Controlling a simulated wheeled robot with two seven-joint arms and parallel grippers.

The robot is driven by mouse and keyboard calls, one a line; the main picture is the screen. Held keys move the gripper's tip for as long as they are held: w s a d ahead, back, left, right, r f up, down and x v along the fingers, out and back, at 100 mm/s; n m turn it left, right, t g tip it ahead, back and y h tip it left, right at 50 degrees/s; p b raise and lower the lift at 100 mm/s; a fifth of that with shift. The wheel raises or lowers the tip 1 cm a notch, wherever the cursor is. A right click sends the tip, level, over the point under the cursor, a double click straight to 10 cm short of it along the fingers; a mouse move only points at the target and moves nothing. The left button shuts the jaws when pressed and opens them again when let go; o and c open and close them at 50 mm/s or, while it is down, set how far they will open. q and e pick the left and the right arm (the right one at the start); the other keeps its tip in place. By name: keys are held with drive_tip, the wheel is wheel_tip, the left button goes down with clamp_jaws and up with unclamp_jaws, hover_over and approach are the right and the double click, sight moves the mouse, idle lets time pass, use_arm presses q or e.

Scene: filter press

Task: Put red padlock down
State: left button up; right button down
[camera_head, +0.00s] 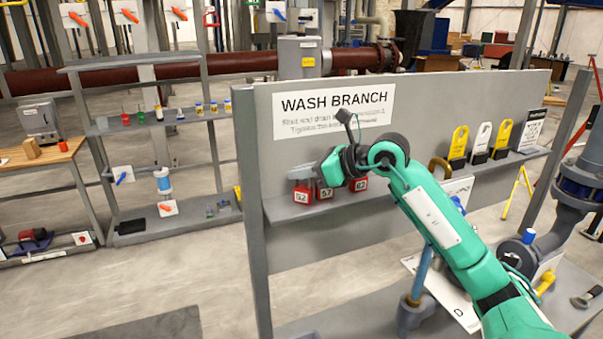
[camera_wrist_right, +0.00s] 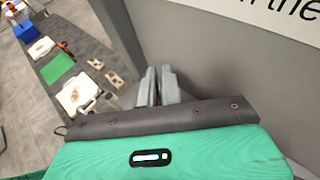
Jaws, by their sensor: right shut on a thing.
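Several small red padlocks with white number labels are at the left end of the grey panel's shelf (camera_head: 420,183): the padlock marked 52 (camera_head: 302,195), the one marked 57 (camera_head: 325,191) and one farther right (camera_head: 357,184). My right gripper (camera_head: 302,176) is directly above the left padlocks, its arm reaching across the panel. In the right wrist view its grey fingers (camera_wrist_right: 160,90) are shut with a sliver of red between them. That red padlock is mostly hidden; the one marked 52 looks closest to the fingertips. My left gripper is out of view.
The panel bears a WASH BRANCH sign (camera_head: 334,110) behind my right arm. A yellow tag (camera_head: 458,144) and a white tag (camera_head: 482,140) stand farther right on the shelf. A valve with pipes (camera_head: 583,185) is at the right.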

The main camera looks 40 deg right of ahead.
drive_tip(key=c, duration=1.9)
unclamp_jaws()
drive_tip(key=shift+r+p, duration=0.25)
drive_tip(key=shift+p, duration=0.15)
drive_tip(key=shift+s+d+r+b, duration=0.1)
drive_tip(key=shift+s+d+b, duration=0.55)
drive_tip(key=shift+s+b, duration=0.5)
drive_tip(key=shift+r+b+v, duration=0.1)
drive_tip(key=shift+b+v, duration=1.2)
drive_tip(key=shift+v, duration=1.1)
drive_tip(key=shift+r+b+v, duration=0.15)
drive_tip(key=shift+b+v, duration=1.15)
drive_tip(key=shift+v, duration=1.05)
drive_tip(key=shift+w, duration=0.15)
